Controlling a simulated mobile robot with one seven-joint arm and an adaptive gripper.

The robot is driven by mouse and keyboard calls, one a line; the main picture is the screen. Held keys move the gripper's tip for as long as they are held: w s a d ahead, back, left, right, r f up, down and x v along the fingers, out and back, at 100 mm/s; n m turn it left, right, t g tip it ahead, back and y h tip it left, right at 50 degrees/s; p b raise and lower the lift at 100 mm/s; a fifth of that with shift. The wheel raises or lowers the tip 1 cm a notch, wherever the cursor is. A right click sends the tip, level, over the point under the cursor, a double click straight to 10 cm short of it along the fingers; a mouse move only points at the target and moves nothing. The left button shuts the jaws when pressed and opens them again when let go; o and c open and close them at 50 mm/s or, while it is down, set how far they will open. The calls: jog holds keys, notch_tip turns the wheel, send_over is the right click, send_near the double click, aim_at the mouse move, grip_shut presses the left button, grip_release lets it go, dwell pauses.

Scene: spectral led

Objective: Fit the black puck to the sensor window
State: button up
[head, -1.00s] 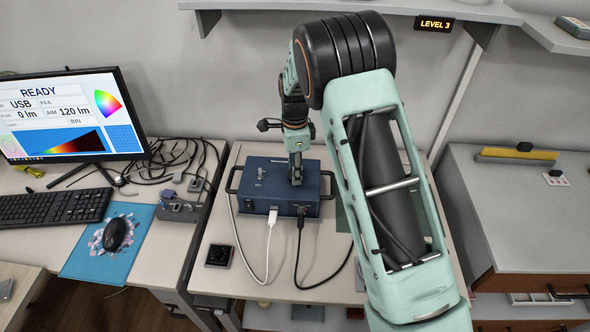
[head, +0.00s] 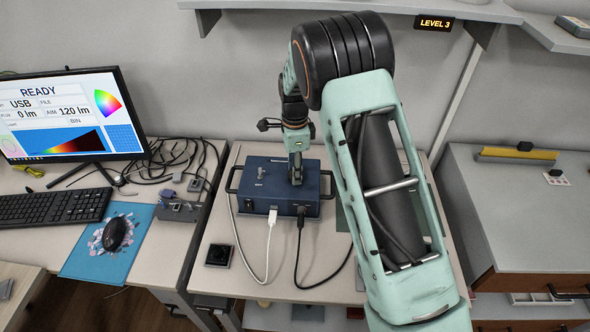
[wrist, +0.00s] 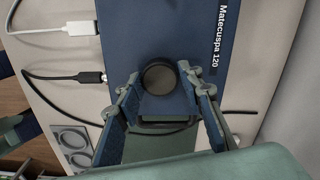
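The black puck (wrist: 159,77) shows as a dark round disc between the fingertips of my gripper (wrist: 158,80) in the wrist view. The fingertips stand at its two sides and appear to grip it. Behind it is the top of the blue instrument box (wrist: 190,25), marked "Matecuspa 120". In the head view my gripper (head: 295,172) points down at the right part of the top of the box (head: 262,190). The puck is hidden there. I cannot make out the sensor window, nor whether the puck touches the box.
A white plug (head: 272,217) and a black plug (head: 301,212) enter the box front, with cables trailing over the bench. A small black square holder (head: 219,255) lies in front. The monitor (head: 70,115) reads READY and 0 lm. A shelf (head: 350,8) hangs above.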

jog(key=o, duration=0.3)
jog(key=shift+f, duration=0.15)
notch_tip(320, 180, up, 12)
jog(key=shift+r, duration=0.1)
dwell(0.3)
